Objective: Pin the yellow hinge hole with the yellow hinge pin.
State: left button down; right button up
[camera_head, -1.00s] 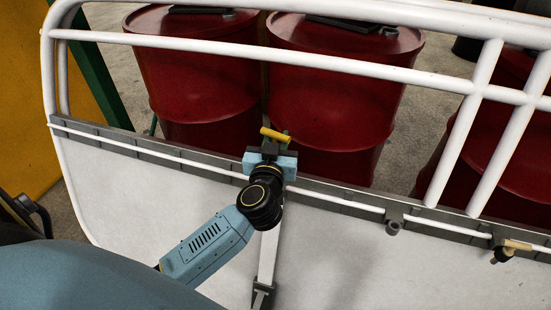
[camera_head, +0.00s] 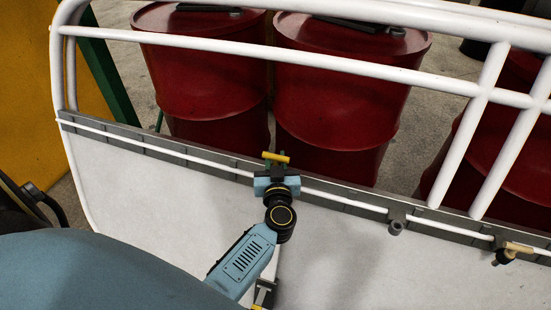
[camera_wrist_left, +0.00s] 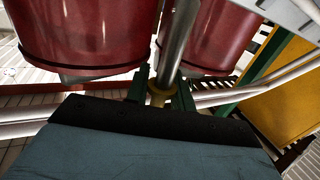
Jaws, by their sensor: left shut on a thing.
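The yellow hinge pin (camera_head: 276,157) shows as a short yellow bar just beyond my left gripper (camera_head: 275,168) in the head view. My right gripper is not in view.
A grey rail (camera_head: 342,203) with white tubes crosses the pale panel (camera_head: 150,195). A dark grey fitting (camera_head: 396,221) and a tan-topped fitting (camera_head: 512,250) sit on its right part. Red drums (camera_head: 205,75) stand behind the white tube frame (camera_head: 330,48).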

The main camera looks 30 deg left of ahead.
pick_arm(q)
jog(key=shift+r+p, duration=0.1)
jog(key=shift+p, duration=0.2)
notch_tip(320, 180, down, 6)
jog(key=b, duration=0.4)
jog(key=shift+f+b, duration=1.7)
jog(key=shift+f, duration=0.7)
jog(key=shift+s+d+f, duration=0.1)
jog(key=shift+s+f, duration=0.05)
jog(key=shift+f, duration=0.05)
jog(key=c, duration=1.1)
grip_release()
jog(key=shift+f, duration=0.1)
